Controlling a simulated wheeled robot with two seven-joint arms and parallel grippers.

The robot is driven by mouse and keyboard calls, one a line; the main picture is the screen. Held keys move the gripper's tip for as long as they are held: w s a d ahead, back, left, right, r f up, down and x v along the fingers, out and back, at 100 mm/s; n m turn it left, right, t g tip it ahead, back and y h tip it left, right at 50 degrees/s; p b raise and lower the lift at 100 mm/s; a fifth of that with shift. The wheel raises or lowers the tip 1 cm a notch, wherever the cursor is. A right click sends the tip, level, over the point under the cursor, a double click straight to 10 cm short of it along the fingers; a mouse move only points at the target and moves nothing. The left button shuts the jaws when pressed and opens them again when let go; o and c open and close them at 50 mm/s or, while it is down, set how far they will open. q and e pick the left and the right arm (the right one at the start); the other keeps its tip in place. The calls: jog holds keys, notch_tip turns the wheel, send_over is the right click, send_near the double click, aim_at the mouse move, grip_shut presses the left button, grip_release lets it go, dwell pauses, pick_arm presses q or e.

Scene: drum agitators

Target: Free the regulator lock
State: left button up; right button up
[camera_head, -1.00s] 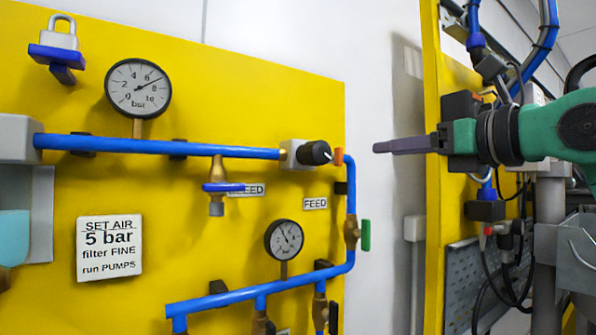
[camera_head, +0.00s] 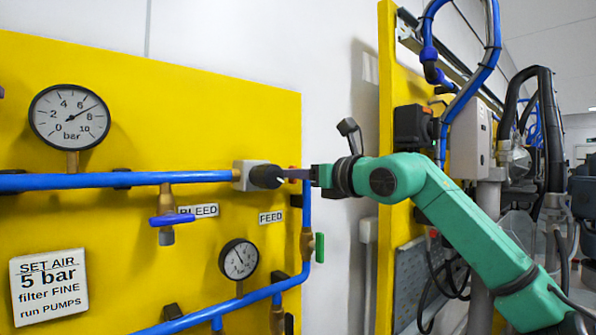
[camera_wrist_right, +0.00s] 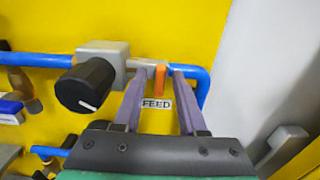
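The regulator is a pale block (camera_head: 243,176) with a black knob (camera_head: 266,177) on the blue pipe of the yellow panel. The knob (camera_wrist_right: 86,84) also shows in the right wrist view, with a white mark. A small orange tab (camera_wrist_right: 160,79), apparently the lock, stands beside the regulator block. My right gripper (camera_wrist_right: 158,74) is open, with its two purple fingers on either side of the tab. A gap shows at least on the right; contact on the left I cannot tell. In the head view, my right gripper (camera_head: 292,173) mostly hides the tab. My left gripper is not in view.
A blue pipe (camera_head: 120,180) runs left, with a gauge (camera_head: 70,117) above it and a blue bleed handle (camera_head: 172,219) below. A FEED label (camera_head: 271,217), a green handle (camera_head: 319,248) and a second gauge (camera_head: 238,259) are close under my gripper.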

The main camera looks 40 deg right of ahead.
grip_shut()
jog(key=shift+n, duration=0.3)
jog(key=n, duration=0.8)
jog(key=n+p, duration=0.1)
jog(key=n, duration=0.8)
jog(key=shift+a+f, duration=0.2)
jog(key=shift+n, duration=0.3)
